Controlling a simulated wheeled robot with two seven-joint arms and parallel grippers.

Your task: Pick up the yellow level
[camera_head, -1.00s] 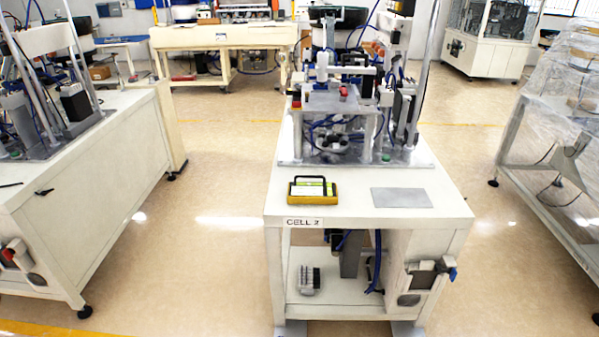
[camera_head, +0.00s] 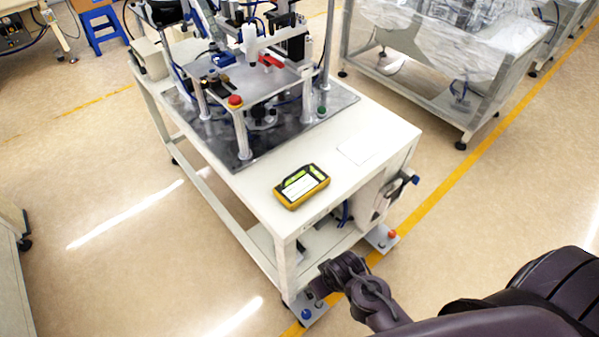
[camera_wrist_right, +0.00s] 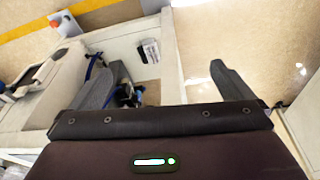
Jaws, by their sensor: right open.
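The yellow level (camera_head: 301,186) is a yellow and black block with a pale panel on top. It lies flat on the white table (camera_head: 255,178), near the front edge. My right gripper (camera_head: 340,275) is in the head view, in front of and below the table's front edge, apart from the level. In the right wrist view my right gripper (camera_wrist_right: 163,85) has its two fingers wide apart, with nothing between them. I cannot make out the level in the wrist view. My left gripper is not in view.
A thin pale plate (camera_head: 358,149) lies right of the level. The machine's metal base (camera_head: 225,150) stands behind it, with posts and a red button (camera_head: 235,101). A wrapped table (camera_head: 425,60) stands at the back right. Open floor lies left of the table.

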